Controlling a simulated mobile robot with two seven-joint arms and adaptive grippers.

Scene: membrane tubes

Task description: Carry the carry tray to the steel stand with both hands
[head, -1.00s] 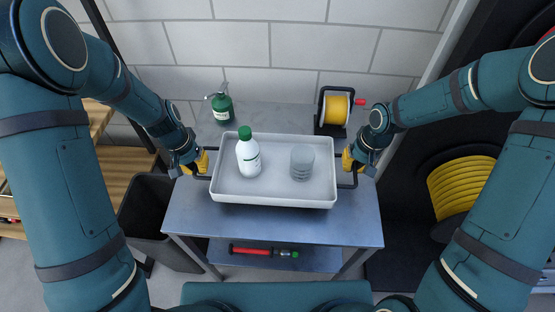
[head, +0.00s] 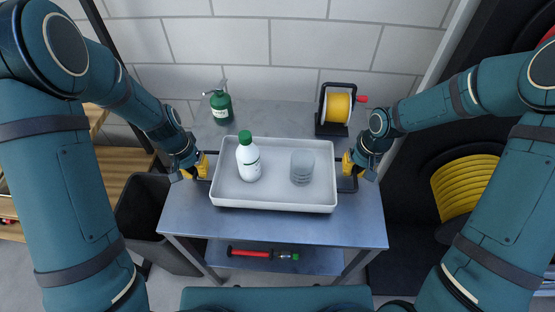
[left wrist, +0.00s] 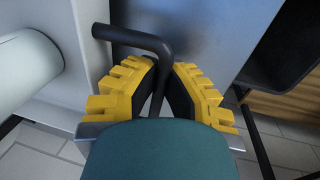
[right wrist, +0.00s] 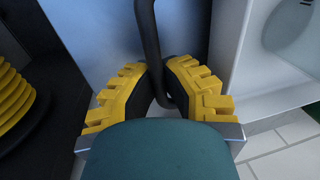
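The white carry tray (head: 275,203) is over the top of the steel stand (head: 275,230); I cannot tell whether it touches the top. A white bottle with a green cap (head: 249,163) and a clear ribbed container (head: 302,168) stand upright in it. My left gripper (head: 203,165) is closed around the tray's left dark handle (left wrist: 135,38), which passes between its yellow fingers (left wrist: 165,68). My right gripper (head: 347,165) is closed around the right dark handle (right wrist: 148,30), which passes between its fingers (right wrist: 155,65). The tray looks about level.
A green spray bottle (head: 221,106) and a yellow reel (head: 338,107) stand behind the tray. A dark bin (head: 150,215) is left of the stand. A red-handled tool (head: 250,253) lies on the lower shelf. A yellow hose coil (head: 467,185) is at right.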

